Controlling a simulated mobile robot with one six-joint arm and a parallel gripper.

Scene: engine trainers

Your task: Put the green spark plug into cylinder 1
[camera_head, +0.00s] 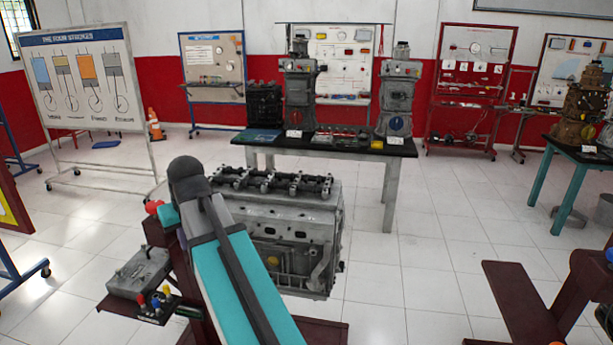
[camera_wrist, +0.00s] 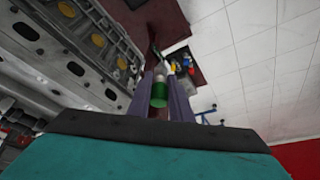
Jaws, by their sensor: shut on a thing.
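The green spark plug (camera_wrist: 159,93) is between the fingers of my gripper (camera_wrist: 161,84) in the wrist view. My gripper is shut on it, with the green part toward the camera and a pale end pointing away. The grey engine block (camera_head: 290,230) stands in front of my arm in the head view. It also fills the upper left of the wrist view (camera_wrist: 45,50), and the plug is to its right, apart from it. I cannot tell which part is cylinder 1.
A small dark tray (camera_head: 152,310) with red, yellow and blue pieces sits left of my arm, beside a grey metal box (camera_head: 140,272). A black-topped table (camera_head: 345,143) with engine parts stands behind the block. Open tiled floor (camera_head: 420,260) lies to the right.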

